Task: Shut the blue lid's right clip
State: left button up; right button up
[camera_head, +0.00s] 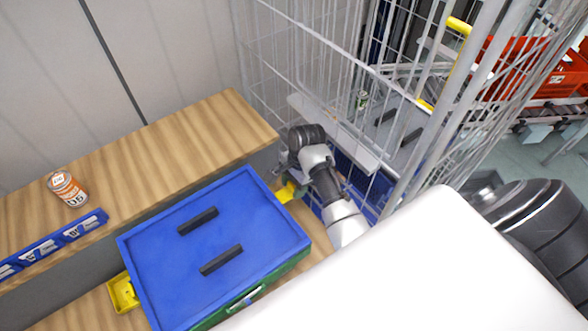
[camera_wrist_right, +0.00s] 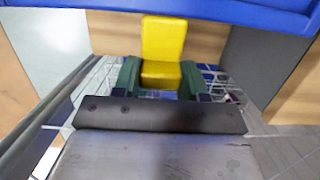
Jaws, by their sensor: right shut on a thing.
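The blue lid (camera_head: 215,235) with two black bars lies on a green box (camera_head: 285,272) in the head view. Its right clip (camera_head: 285,192) is yellow and sticks out at the right edge. My right gripper (camera_head: 294,188) is at this clip, partly hidden by its own arm. In the right wrist view, the green fingers (camera_wrist_right: 160,82) are shut on the yellow clip (camera_wrist_right: 164,42), just outside the blue lid edge (camera_wrist_right: 220,12). Another yellow clip (camera_head: 123,293) sticks out on the lid's left side. My left gripper is not in view.
A wooden shelf (camera_head: 160,135) runs behind the box, with a can (camera_head: 68,188) and a blue rail (camera_head: 55,245) on it. A wire cage (camera_head: 330,60) stands close beside and behind my right arm. Orange totes (camera_head: 520,70) are farther back at the right.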

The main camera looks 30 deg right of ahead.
jog(key=o, duration=0.9)
jog(key=v, duration=1)
jog(key=shift+d+r, duration=0.2)
jog(key=shift+r, duration=0.1)
jog(key=shift+a, duration=0.1)
